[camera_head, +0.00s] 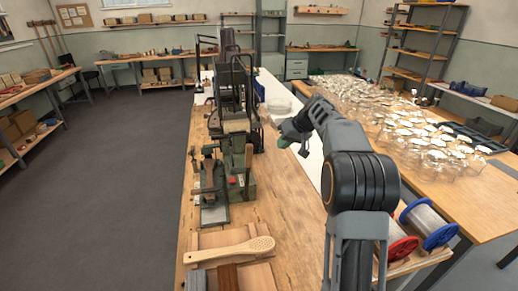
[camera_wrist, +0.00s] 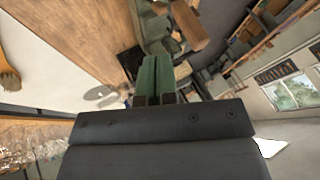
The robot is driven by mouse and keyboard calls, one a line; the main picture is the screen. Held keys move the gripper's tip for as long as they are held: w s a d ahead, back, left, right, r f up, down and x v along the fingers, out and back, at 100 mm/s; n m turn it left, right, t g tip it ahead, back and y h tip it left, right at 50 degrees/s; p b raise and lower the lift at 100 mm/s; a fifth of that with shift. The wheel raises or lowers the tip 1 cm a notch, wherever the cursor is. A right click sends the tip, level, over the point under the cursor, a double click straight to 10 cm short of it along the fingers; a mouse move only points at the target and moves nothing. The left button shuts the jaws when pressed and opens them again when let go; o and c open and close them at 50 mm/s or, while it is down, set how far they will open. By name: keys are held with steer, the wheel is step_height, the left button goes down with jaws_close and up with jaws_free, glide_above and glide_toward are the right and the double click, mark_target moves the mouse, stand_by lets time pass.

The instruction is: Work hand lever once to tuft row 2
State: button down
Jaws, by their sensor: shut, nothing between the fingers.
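A dark green tufting machine (camera_head: 233,120) stands on the wooden bench in the head view. Wooden parts are fixed at its front, one of them an upright brown piece (camera_head: 208,172); I cannot tell for certain which part is the hand lever. My gripper (camera_head: 283,143) is to the right of the machine, apart from it in the picture, with nothing seen in it. In the wrist view its green fingers (camera_wrist: 154,78) lie together, pointing toward part of the machine and a brown wooden piece (camera_wrist: 188,25). The row being tufted is too small to make out.
A wooden paddle-shaped brush body with holes (camera_head: 235,251) lies on the bench (camera_head: 285,215) in front. A red spool (camera_head: 402,246) and a blue spool (camera_head: 431,225) stand at lower right. Many clear glass-like items (camera_head: 430,150) crowd the right table. The floor at left is clear.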

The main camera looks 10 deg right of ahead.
steer(key=w+d, duration=0.1)
steer(key=w, duration=0.1)
steer(key=shift+w+d+y, duration=0.3)
steer(key=shift+w+d, duration=0.05)
steer(key=shift+f, duration=0.1)
steer(key=w+a+f+p, duration=0.3)
steer(key=a+f+p, duration=0.1)
steer(key=a+f, duration=0.3)
steer(key=shift+w+a+f, duration=0.15)
steer(key=shift+w+a, duration=0.25)
steer(key=shift+a, duration=0.55)
